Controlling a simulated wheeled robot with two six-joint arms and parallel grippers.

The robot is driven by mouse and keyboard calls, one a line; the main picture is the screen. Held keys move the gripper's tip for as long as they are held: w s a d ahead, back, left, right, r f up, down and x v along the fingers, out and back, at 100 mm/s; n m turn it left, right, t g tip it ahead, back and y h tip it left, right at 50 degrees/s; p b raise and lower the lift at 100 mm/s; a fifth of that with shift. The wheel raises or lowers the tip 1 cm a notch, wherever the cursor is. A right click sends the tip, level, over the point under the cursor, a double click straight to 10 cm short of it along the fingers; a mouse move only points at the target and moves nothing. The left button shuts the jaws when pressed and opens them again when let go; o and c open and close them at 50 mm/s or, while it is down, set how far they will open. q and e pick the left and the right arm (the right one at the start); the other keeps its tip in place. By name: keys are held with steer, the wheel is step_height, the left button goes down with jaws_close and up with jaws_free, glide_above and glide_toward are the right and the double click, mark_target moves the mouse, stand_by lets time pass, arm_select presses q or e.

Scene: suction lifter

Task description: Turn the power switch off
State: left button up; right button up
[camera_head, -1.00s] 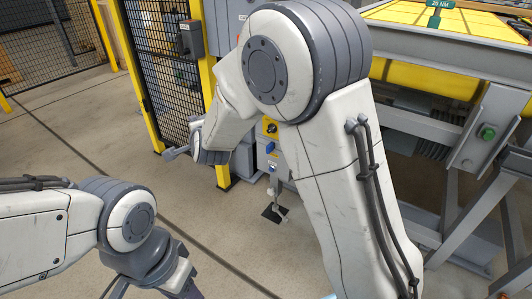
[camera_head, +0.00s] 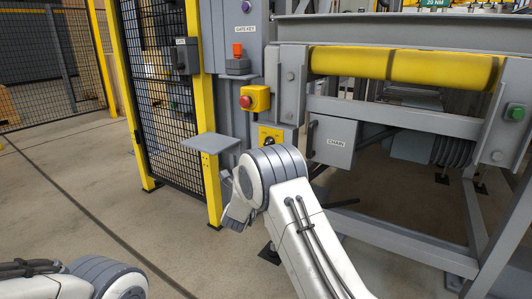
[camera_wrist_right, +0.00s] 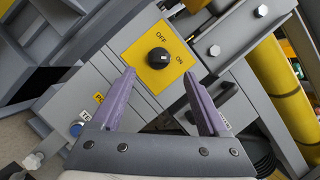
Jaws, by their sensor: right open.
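The power switch is a black rotary knob (camera_wrist_right: 158,58) on a yellow plate with OFF and ON labels, seen in the right wrist view. Its pointer mark is too small to read surely. In the head view, the yellow plate (camera_head: 270,137) shows on the grey cabinet, just above my right arm. My right gripper (camera_wrist_right: 158,88) is open, its purple fingers pointing at the plate with the knob between and beyond the tips. It looks empty and apart from the knob. My left gripper is outside the head view.
A red emergency button on a yellow box (camera_head: 254,98) sits above the switch. A grey shelf (camera_head: 211,142) juts out left of it. A CHAIN box (camera_head: 332,140) and the conveyor frame (camera_head: 400,115) stand to the right. Mesh fencing (camera_head: 158,95) is at left; floor before it is clear.

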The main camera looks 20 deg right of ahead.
mark_target(268, 143)
steer(key=shift+b+x, duration=0.9)
steer(key=shift+x, duration=2.6)
jaws_close()
